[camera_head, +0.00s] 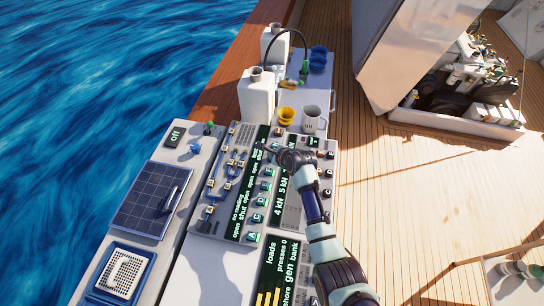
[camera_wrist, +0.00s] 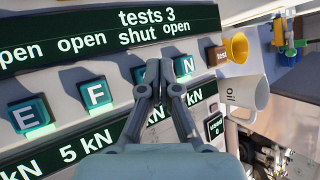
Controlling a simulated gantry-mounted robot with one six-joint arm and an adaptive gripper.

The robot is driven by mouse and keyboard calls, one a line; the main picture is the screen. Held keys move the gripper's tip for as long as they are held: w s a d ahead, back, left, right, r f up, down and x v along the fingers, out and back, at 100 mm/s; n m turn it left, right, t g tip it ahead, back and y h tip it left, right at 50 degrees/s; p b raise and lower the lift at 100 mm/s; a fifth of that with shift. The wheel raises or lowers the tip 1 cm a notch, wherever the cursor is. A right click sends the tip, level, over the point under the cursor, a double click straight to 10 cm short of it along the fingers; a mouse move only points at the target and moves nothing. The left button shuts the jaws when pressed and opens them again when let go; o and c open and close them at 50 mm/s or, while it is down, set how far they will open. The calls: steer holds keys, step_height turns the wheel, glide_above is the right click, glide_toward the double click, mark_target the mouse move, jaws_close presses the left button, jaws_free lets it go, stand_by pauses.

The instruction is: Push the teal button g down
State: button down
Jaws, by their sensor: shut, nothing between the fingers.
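A slanted console carries a row of teal lettered buttons. In the wrist view, button E (camera_wrist: 28,115) and button F (camera_wrist: 95,93) lie left of my gripper (camera_wrist: 158,68), and a button that reads N (camera_wrist: 184,66) lies just right of it. A teal button (camera_wrist: 139,76) between F and N is mostly covered by my fingers; its letter is hidden, so I cannot confirm it is g. My gripper is shut and empty, its tips over or close to that button; contact cannot be told. In the head view my gripper (camera_head: 266,150) reaches the upper end of the row.
A dark display (camera_wrist: 120,32) runs along the row. A white oil mug (camera_wrist: 243,95) and a yellow cup (camera_wrist: 236,47) stand right of the buttons. In the head view, a white jug (camera_head: 257,97) stands behind the console, with a solar panel (camera_head: 152,198) to its left.

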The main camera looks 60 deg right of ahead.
steer(key=shift+f+b, duration=0.5)
steer(key=shift+f, duration=0.35)
stand_by(0.6)
steer(key=shift+r, duration=0.1)
steer(key=shift+r+p, duration=1.15)
steer(key=shift+p, duration=0.2)
step_height(320, 180, up, 5)
steer(key=p, duration=0.5)
